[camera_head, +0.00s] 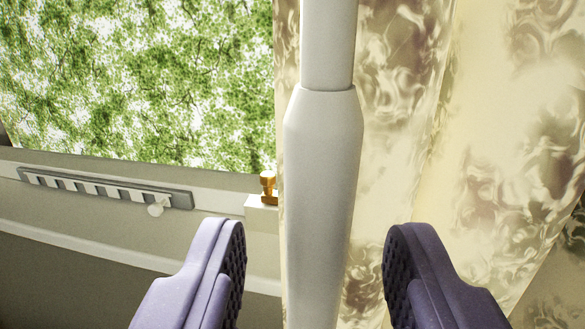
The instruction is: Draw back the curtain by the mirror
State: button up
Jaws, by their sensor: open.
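A cream curtain (395,140) with a brown swirling pattern hangs in folds over the right half of the view. A pale grey vertical pole (325,180), thicker in its lower part, stands in front of the curtain's left edge. My gripper (313,265) is open, with its two purple fingers apart at the bottom of the view. The pole and a strip of curtain show in the gap between the fingers. I cannot tell how far the fingertips are from either. No mirror can be made out.
A window (135,75) with green foliage fills the upper left. Below it, a grey rack with slots (105,188) is fixed to the pale wall. A small orange-brown object (268,187) sits on a white ledge (262,213) beside the curtain's left edge.

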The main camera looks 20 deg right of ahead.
aim_at(324, 250)
jog(key=shift+x, duration=1.85)
grip_shut()
jog(key=shift+d, duration=0.15)
